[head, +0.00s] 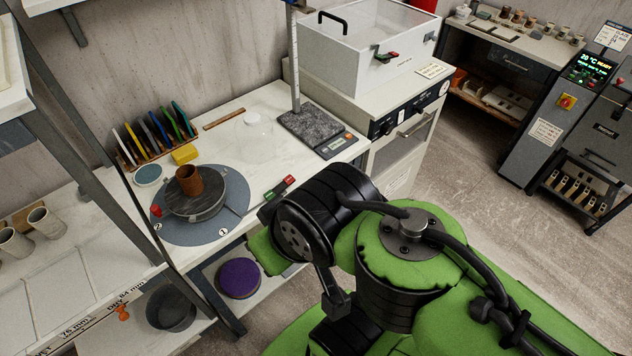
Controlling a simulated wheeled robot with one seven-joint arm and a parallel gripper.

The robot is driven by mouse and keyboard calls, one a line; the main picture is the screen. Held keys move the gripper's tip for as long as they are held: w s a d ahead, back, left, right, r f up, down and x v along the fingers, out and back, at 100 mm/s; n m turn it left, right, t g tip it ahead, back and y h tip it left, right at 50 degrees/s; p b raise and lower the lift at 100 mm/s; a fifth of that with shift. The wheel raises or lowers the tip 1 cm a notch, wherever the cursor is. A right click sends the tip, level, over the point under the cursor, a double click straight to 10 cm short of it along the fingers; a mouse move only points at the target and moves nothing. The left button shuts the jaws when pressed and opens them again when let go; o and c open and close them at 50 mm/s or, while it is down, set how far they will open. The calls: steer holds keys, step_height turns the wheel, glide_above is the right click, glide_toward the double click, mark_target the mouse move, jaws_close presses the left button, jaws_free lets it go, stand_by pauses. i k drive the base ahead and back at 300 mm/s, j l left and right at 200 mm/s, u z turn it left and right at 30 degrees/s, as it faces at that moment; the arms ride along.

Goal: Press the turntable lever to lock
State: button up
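The turntable is a dark round wheel head (193,205) on a wide grey-blue disc base (225,190), on the white bench at left. A brown clay cup (190,181) stands upright on the wheel head. A small red knob (156,210), which looks like the lever's end, sits at the left edge of the base. Round white marks show on the front of the base, one near the knob and one further right. My green and black arm is in the foreground, right of the turntable and apart from it in the picture. My gripper cannot be made out.
A red and green handled piece (280,187) lies on the bench right of the turntable. A rack of coloured tiles (155,137), a yellow block (185,154) and a scale (318,130) stand behind. A shelf post (95,180) rises at left.

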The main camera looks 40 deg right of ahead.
mark_target(286, 182)
steer(key=k+l+z, duration=0.1)
steer(key=z, duration=0.45)
steer(key=i+u, duration=0.1)
steer(key=u, duration=0.3)
steer(key=l+u, duration=0.1)
steer(key=u, duration=0.25)
steer(key=i+l+u, duration=0.1)
steer(key=u, duration=0.3)
steer(key=i+l+u, duration=0.1)
steer(key=u, duration=0.25)
